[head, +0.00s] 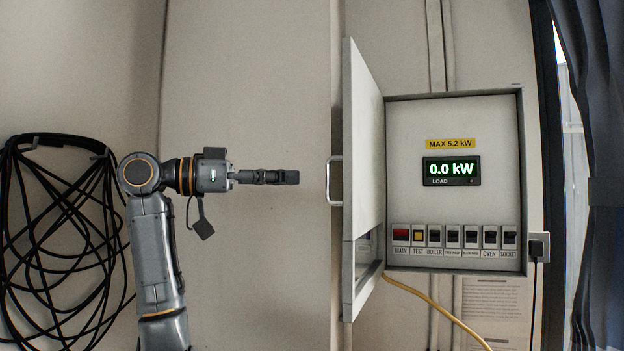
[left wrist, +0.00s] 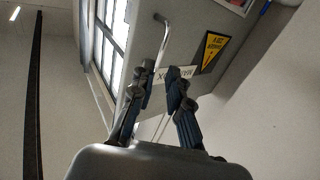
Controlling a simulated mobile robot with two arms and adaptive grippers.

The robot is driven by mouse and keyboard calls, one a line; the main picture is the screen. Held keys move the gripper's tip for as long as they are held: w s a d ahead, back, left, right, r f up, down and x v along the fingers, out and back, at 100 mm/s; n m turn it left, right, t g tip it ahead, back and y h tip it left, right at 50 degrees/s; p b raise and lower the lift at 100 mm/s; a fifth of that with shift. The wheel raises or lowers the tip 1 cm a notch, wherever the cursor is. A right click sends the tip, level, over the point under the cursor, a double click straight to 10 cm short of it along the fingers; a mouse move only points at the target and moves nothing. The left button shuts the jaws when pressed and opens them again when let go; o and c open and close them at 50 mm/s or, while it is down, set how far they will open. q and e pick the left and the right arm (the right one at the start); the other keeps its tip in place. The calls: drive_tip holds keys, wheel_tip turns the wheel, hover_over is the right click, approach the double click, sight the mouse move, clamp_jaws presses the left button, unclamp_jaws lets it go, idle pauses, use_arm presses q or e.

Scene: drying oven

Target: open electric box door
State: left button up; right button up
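The grey electric box door (head: 362,140) stands swung far out from the box (head: 455,110), at roughly a right angle, and the panel inside is exposed. Its metal bar handle (head: 335,181) is on the door's left-facing side. My left gripper (head: 296,177) points right at the handle's height, with a gap between its tips and the handle. In the left wrist view the gripper (left wrist: 163,80) has its two dark fingers apart with nothing held. The door (left wrist: 215,45) and its handle (left wrist: 165,32) show beyond the fingertips, partly hidden by them. My right gripper is not in view.
The panel holds a lit display (head: 452,170) reading 0.0 kW and a row of switches (head: 454,236). A yellow cable (head: 435,305) hangs below the box. Coiled black cables (head: 60,230) hang at the left. A dark curtain (head: 600,150) is at the right.

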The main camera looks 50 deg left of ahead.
use_arm(q)
drive_tip(key=shift+v, duration=1.65)
